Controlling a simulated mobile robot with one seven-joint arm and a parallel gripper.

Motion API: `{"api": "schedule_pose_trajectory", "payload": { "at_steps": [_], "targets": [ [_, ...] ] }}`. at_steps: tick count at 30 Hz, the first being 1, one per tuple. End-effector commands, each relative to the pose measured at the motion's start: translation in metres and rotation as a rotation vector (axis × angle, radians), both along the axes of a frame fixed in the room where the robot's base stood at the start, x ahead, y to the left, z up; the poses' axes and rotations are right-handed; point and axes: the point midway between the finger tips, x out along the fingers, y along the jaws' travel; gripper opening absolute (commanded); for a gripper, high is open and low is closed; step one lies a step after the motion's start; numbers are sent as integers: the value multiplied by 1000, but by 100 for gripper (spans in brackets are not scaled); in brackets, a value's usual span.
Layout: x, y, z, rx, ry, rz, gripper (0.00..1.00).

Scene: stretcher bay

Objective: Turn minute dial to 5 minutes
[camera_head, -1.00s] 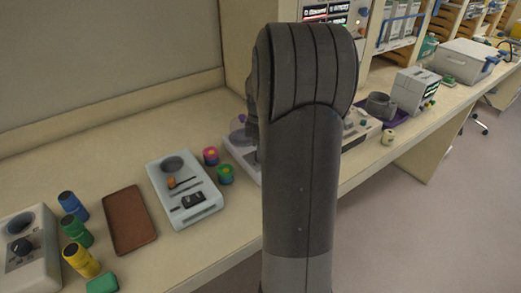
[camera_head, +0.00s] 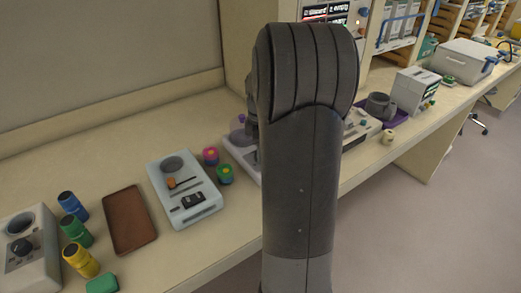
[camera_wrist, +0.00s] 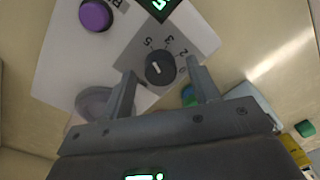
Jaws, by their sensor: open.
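In the wrist view a dark round dial (camera_wrist: 160,68) with a short white mark sits on a grey scale plate (camera_wrist: 190,38) with printed numbers, among them 5, 3 and 2. I cannot tell for sure which number the mark points to. The plate is on a white device (camera_wrist: 75,60). My gripper (camera_wrist: 161,66) is open, with one finger on each side of the dial and gaps visible between. In the head view my arm hides the gripper and dial; only the left part of a pale device with a purple part (camera_head: 238,138) shows.
A purple button (camera_wrist: 96,15) and a green-lit display (camera_wrist: 160,5) are near the dial. Left on the bench are a white device (camera_head: 183,187), a brown tray (camera_head: 128,220), several coloured vials (camera_head: 75,232) and two small jars (camera_head: 224,174). A purple tray (camera_head: 395,117) stands right.

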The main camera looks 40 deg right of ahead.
Motion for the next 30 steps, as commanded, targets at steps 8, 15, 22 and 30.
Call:
{"api": "schedule_pose_trajectory", "payload": {
  "at_steps": [8,15,22,30],
  "targets": [
    [3,-2,53,-3,-6,0,55],
    [4,-3,92,-2,-3,0,55],
    [4,-3,103,-1,-2,0,55],
    [4,-3,102,-1,-1,0,55]
  ]
}}
